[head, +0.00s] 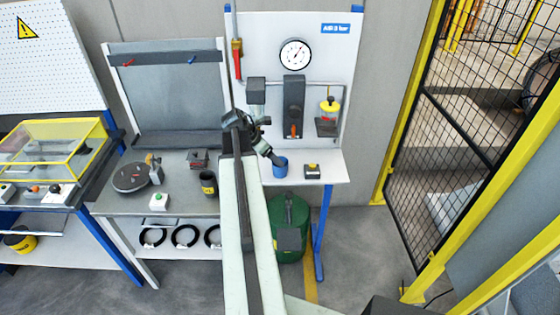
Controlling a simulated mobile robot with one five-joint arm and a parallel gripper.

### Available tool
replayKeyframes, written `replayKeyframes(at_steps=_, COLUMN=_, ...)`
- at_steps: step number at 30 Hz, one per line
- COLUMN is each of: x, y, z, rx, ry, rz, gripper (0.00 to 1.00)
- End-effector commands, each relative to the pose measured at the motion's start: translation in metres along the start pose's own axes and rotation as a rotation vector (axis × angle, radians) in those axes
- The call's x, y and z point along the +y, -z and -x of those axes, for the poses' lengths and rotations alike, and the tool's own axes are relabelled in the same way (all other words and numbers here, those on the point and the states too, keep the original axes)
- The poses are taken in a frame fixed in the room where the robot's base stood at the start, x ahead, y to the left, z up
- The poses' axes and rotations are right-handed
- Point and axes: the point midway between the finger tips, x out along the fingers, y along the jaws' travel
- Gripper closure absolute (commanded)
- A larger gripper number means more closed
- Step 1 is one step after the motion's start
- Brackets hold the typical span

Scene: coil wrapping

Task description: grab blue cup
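The blue cup (280,169) stands on the white shelf (327,173) of the air panel, near the shelf's left end. It looks upright. My gripper (270,156) is at the upper left of the cup, close to its rim. My pale arm runs from the bottom of the view up to it and hides part of the shelf and bench. The fingertips are small and overlap the cup's edge, so I cannot tell whether they touch it, or whether they are open or shut.
Above are a gauge (296,54) and a yellow-bowled unit (329,108). A black cup (208,183) is on the left bench. A yellow-framed mesh fence (470,140) is at right.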

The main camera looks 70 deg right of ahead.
Motion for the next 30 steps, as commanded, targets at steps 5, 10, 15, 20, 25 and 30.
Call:
replayKeyframes(at_steps=5, x=0.000, y=0.003, z=-0.015, rx=0.000, ry=0.000, rz=0.000, gripper=0.16)
replayKeyframes(at_steps=10, x=0.001, y=0.003, z=-0.030, rx=0.001, ry=-0.001, rz=0.000, gripper=0.16)
replayKeyframes(at_steps=15, x=0.001, y=0.004, z=-0.040, rx=0.002, ry=-0.001, rz=0.000, gripper=0.16)
replayKeyframes(at_steps=20, x=0.002, y=0.005, z=-0.071, rx=0.003, ry=0.000, rz=-0.003, gripper=0.16)
replayKeyframes(at_steps=25, x=0.002, y=0.002, z=-0.082, rx=0.002, ry=-0.001, rz=-0.001, gripper=0.16)
replayKeyframes(at_steps=30, x=0.002, y=0.001, z=-0.079, rx=0.002, ry=-0.001, rz=-0.001, gripper=0.24)
